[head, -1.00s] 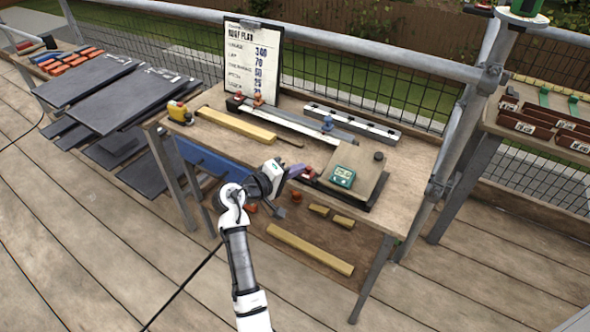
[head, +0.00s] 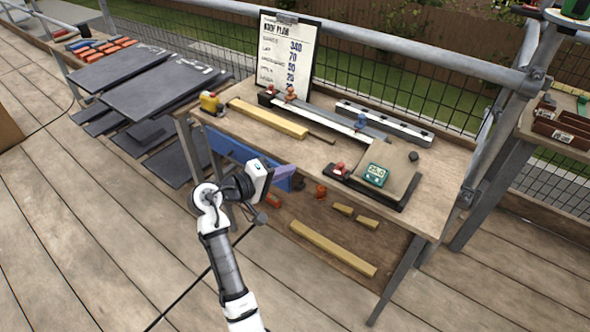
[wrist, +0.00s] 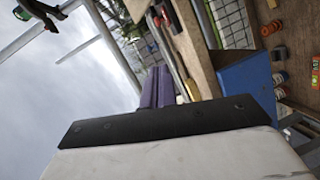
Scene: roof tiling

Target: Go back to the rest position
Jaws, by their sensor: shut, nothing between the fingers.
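My gripper (head: 284,171) is at the front left of the workbench (head: 398,212) in the head view, near the bench's front edge and in front of the blue panel below it. Its purple fingers are together with nothing between them. In the wrist view the purple fingers (wrist: 158,88) stand side by side, with the bench's wooden edge close beyond them and the blue panel (wrist: 246,82) to the right.
On the bench are a digital gauge (head: 376,174) on a tilted board, a red clamp (head: 340,169), a yellow wood strip (head: 268,118) and a clipboard (head: 287,54). Dark slates (head: 150,84) are stacked at left. A lower shelf holds wood pieces (head: 333,248). The deck in front is clear.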

